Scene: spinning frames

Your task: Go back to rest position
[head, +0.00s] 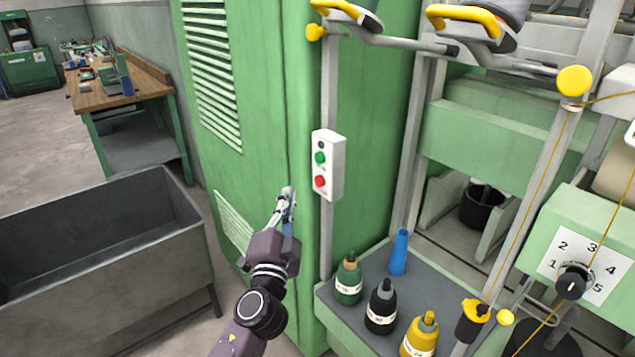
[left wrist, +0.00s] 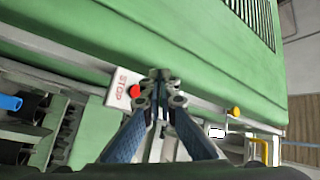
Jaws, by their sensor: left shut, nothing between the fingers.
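My left gripper (head: 288,198) is raised in front of the green machine cabinet (head: 255,120), just left of and below a white button box. It is shut and empty, and it also shows in the left wrist view (left wrist: 161,76), with its fingertips beside the box's STOP label in that picture. The button box (head: 330,145) carries a black, a green (head: 320,158) and a red button (head: 320,181). The red button shows in the left wrist view (left wrist: 135,91). I cannot tell the exact gap between fingertips and box. My right gripper is not in view.
A grey metal trough (head: 100,255) stands at the left, a wooden workbench (head: 120,85) behind it. Right of my arm, a shelf (head: 335,300) holds several bottles and a blue cone (head: 399,252). A dial panel (head: 585,255) is at the far right. Yellow-ended bars cross above.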

